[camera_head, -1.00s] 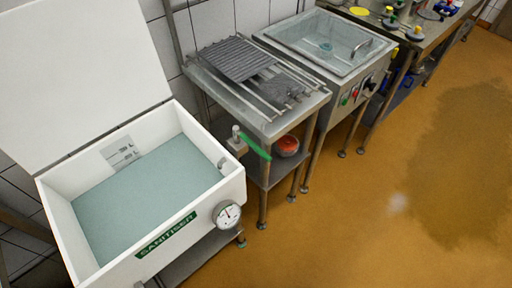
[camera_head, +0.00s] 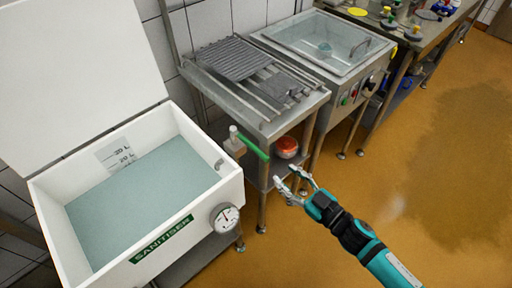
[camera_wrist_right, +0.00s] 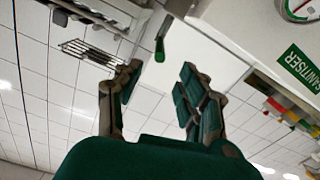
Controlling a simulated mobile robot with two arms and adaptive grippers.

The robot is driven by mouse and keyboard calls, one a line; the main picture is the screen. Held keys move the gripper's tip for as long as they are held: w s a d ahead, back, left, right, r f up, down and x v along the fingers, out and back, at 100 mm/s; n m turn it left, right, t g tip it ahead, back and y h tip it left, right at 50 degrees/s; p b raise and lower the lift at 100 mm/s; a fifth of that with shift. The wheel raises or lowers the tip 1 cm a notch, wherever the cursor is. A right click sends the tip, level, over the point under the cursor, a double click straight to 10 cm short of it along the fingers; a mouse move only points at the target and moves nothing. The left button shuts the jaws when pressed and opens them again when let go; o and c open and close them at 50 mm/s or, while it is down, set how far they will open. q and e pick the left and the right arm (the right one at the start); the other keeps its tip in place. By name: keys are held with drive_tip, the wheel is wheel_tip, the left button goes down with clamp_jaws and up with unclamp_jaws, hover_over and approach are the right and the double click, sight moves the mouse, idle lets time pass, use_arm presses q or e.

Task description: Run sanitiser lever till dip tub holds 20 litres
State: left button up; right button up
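The white dip tub (camera_head: 38,215) stands at left in the head view, its lid open. It bears a green SANITISER label (camera_head: 160,240) and a round dial (camera_head: 224,217). Pale blue-green liquid (camera_head: 140,195) lies in it, its surface just below the lettering on the scale plate (camera_head: 112,152); the small figures are hard to read. The green lever (camera_head: 254,148) sticks out from a valve at the tub's right side. It also shows in the wrist view (camera_wrist_right: 160,49). My right gripper (camera_head: 294,184) is open and empty, right of and below the lever, not touching. My left gripper is not in view.
A steel rack table (camera_head: 258,124) with a grille stands behind the lever, a red-topped bowl (camera_head: 286,147) on its lower shelf. A steel sink (camera_head: 345,68) with switches is beyond. The ochre floor at right is clear.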

sight(256, 148)
drive_tip(key=p+x, duration=0.1)
drive_tip(key=x, duration=1.1)
drive_tip(key=shift+w+a, duration=0.25)
drive_tip(key=shift+w, duration=0.05)
clamp_jaws()
